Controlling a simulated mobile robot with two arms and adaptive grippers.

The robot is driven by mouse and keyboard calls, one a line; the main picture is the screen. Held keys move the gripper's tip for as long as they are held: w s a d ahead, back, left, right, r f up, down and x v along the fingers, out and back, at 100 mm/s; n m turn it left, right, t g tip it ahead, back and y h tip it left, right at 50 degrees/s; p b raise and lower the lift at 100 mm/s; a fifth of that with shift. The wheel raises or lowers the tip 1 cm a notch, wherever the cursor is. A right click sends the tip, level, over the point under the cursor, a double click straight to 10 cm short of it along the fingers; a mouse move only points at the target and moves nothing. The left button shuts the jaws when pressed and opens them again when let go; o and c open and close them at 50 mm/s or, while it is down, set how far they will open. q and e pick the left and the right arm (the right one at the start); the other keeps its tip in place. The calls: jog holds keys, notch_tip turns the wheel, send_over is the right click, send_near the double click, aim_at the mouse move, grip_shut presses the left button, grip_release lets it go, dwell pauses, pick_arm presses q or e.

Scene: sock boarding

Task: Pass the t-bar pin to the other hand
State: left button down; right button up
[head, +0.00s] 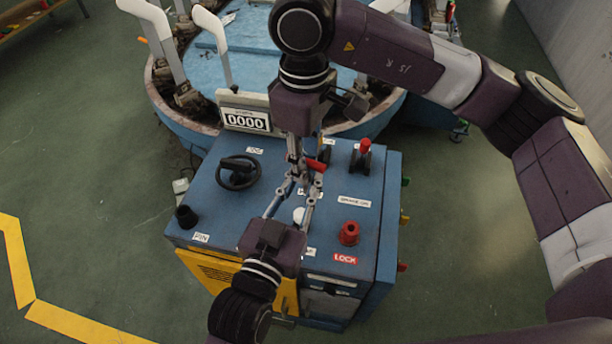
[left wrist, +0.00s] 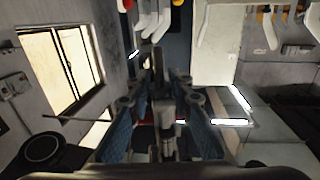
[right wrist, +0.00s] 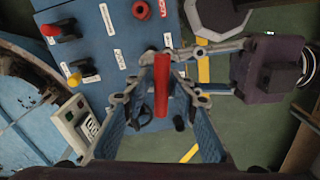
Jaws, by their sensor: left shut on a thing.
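The t-bar pin has a red handle (head: 317,165), which also shows in the right wrist view (right wrist: 162,88). My left gripper (head: 300,188) comes up from below and is shut on the pin; its fingers also show in the left wrist view (left wrist: 164,95). My right gripper (head: 295,150) comes down from above. Much of the pin's metal part is hidden by the fingers.
Both grippers are above a blue console (head: 340,195) with a black handwheel (head: 238,173), a red knob (head: 349,233), a red-tipped lever (head: 364,155) and a counter display (head: 245,121). Behind it a round blue machine (head: 250,50) bears upright white boards (head: 212,40). Green floor lies open on the left.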

pick_arm(q)
jog(key=shift+s+d+r, duration=0.1)
jog(key=shift+d+r, duration=0.05)
jog(key=shift+r, duration=0.15)
pick_arm(e)
jog(key=shift+a+r, duration=0.1)
jog(key=shift+a, duration=0.1)
